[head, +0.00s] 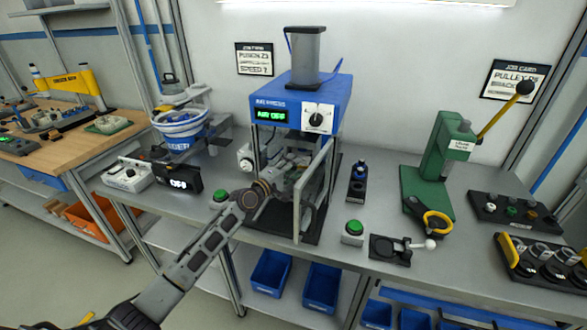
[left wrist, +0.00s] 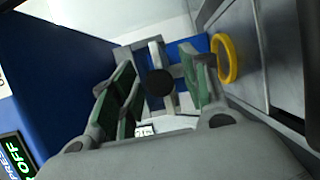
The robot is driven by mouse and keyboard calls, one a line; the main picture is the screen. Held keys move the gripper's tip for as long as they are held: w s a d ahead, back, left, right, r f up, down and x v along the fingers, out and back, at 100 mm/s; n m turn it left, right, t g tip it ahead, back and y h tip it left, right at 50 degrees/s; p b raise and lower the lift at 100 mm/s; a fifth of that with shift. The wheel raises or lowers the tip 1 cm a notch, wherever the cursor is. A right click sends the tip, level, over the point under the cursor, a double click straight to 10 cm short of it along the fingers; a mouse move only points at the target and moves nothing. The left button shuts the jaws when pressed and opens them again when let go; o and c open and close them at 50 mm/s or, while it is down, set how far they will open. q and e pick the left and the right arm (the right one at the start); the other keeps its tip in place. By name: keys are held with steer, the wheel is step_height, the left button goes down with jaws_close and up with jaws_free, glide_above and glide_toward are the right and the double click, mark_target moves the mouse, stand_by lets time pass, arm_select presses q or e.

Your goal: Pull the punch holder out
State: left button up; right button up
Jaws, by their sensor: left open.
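The blue air press (head: 305,95) stands at mid-bench, its display reading AIR OFF. My left arm reaches in from the front, and my left gripper (head: 288,172) is inside the press frame below the blue head. In the left wrist view my left gripper (left wrist: 160,95) has its green-padded fingers apart, one on each side. A dark round end (left wrist: 160,83) on a grey stem shows between them, apart from both pads; it looks like the punch holder, but I cannot be sure. In the head view the arm and gripper hide it. My right gripper is not in view.
The framed guard door (head: 299,205) stands open beside my left arm. Green buttons (head: 352,228) sit on the bench front. A green arbor press (head: 440,165) stands right, a blue bowl feeder (head: 180,125) left. A yellow ring (left wrist: 226,58) shows right of the fingers.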

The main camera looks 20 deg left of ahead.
arm_select(q)
steer(key=shift+w, duration=0.1)
steer(key=shift+c, duration=0.3)
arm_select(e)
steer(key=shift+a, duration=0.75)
